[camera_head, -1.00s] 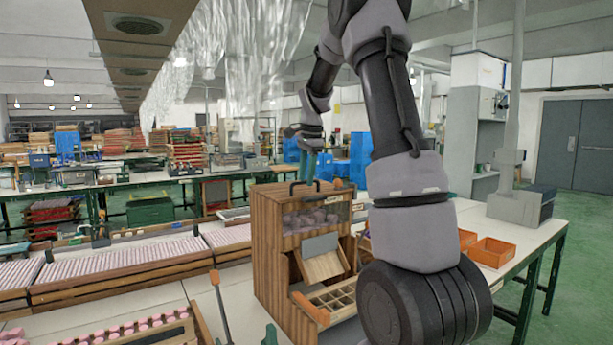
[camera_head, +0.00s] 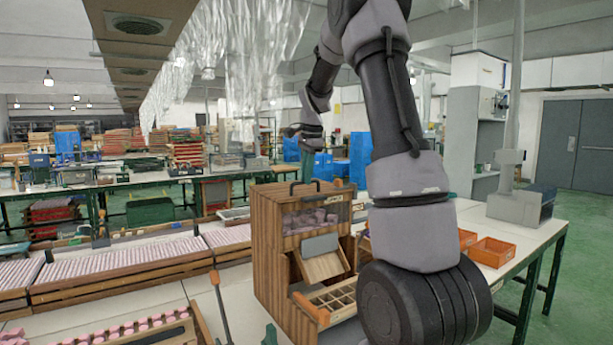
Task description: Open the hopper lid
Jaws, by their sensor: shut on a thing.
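The hopper (camera_head: 270,240) is a wooden striped box on the white table, with a clear front window showing pink pieces inside. Its lid is on top, with a black arched handle (camera_head: 304,184). My gripper (camera_head: 306,172) points down at the handle from behind and above, with narrow blue-green fingers. It is shut on the lid handle, though the contact is small and hard to make out. The lid looks flat or nearly so; any slight tilt cannot be told. My own arm hides the hopper's right side.
A sloped chute and a compartment tray (camera_head: 335,298) are at the hopper's front. Orange bins (camera_head: 490,251) stand to the right on the table. Trays of pink pieces (camera_head: 110,266) lie to the left. The space above the hopper is clear apart from my arm.

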